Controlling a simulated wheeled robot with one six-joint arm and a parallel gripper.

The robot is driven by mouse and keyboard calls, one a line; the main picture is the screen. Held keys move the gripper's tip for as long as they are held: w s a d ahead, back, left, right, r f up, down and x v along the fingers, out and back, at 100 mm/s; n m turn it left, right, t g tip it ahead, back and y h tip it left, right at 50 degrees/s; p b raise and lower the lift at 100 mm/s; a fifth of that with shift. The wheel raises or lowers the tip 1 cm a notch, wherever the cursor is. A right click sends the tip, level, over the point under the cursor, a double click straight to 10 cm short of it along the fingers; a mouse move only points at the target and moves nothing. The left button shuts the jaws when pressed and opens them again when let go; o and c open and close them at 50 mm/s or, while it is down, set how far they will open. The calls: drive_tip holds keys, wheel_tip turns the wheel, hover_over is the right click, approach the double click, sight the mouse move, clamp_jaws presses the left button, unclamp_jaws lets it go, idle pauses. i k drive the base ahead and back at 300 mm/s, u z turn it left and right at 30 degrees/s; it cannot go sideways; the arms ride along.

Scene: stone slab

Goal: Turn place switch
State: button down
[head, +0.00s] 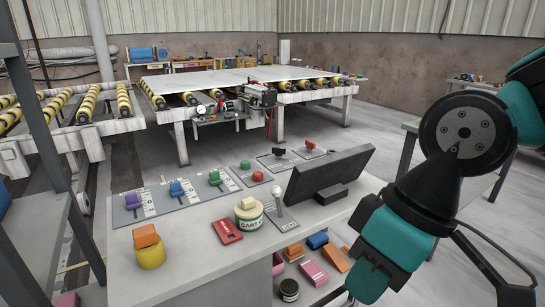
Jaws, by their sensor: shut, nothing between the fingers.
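A control desk (190,262) stands in front of me with several switches on grey plates. On its left side are a purple switch (131,200), a blue switch (176,189) and a green switch (215,177). Behind them are a small green knob (246,164), a red knob (258,176), a black switch (278,152) and a red switch (310,145). A lever with a pale ball top (277,192) stands near the middle. Labels are too small to read, so I cannot tell which is the place switch. My arm shows at the right; my gripper is out of frame.
A dark tilted monitor (328,178) stands at the desk's right. A yellow pot with an orange block (150,252), a round tin (249,218) and a red plate (226,231) sit on the desk. Coloured boxes (313,272) lie below. A roller table with a slab (240,78) stands behind.

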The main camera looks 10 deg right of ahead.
sight(278, 152)
drive_tip(key=z, duration=1.5)
drive_tip(key=i, duration=0.9)
drive_tip(key=u, duration=2.1)
drive_tip(key=i, duration=0.5)
drive_tip(key=u, duration=0.1)
